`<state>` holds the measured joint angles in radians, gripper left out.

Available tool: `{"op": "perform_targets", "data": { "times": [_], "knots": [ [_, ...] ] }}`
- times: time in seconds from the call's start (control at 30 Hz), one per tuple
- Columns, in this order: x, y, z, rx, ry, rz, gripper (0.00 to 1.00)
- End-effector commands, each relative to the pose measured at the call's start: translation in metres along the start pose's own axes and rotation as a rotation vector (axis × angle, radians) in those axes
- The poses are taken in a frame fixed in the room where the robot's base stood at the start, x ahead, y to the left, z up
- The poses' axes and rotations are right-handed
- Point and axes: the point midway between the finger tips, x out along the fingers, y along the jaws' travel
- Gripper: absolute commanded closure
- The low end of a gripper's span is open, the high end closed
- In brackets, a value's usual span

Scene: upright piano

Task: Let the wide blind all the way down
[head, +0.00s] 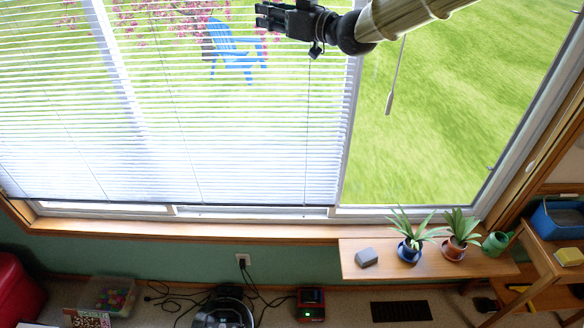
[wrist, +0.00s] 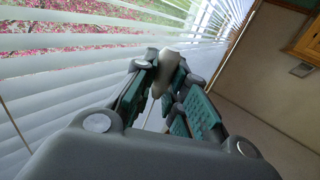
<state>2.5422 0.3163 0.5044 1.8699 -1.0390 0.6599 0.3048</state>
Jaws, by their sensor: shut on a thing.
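The wide blind (head: 200,150) has white slats and covers the left part of the window in the head view. Its bottom edge hangs close to the lower window frame, a little above the wooden sill. Its slats (wrist: 60,75) also show on the left of the wrist view. My gripper (head: 262,16) is in front of the blind near the top of the head view.
A second pull (head: 390,103) hangs before the uncovered right pane. A shelf (head: 350,250) below holds a grey block (head: 366,257), two potted plants and a green watering can (head: 496,243). Cables and a robot vacuum (head: 224,314) lie on the floor.

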Motion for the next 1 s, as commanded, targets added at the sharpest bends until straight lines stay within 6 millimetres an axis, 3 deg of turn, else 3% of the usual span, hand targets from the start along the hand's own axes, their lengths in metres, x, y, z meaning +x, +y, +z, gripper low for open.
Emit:
{"op": "perform_targets", "data": {
  "times": [0.23,0.67,1.0],
  "knots": [
    [0.000,0.000,-0.024,0.000,-0.002,0.000,1.00],
    [0.000,-0.001,-0.030,0.000,-0.002,0.000,1.00],
    [0.000,0.000,-0.069,-0.001,-0.001,0.001,1.00]
  ]
}}
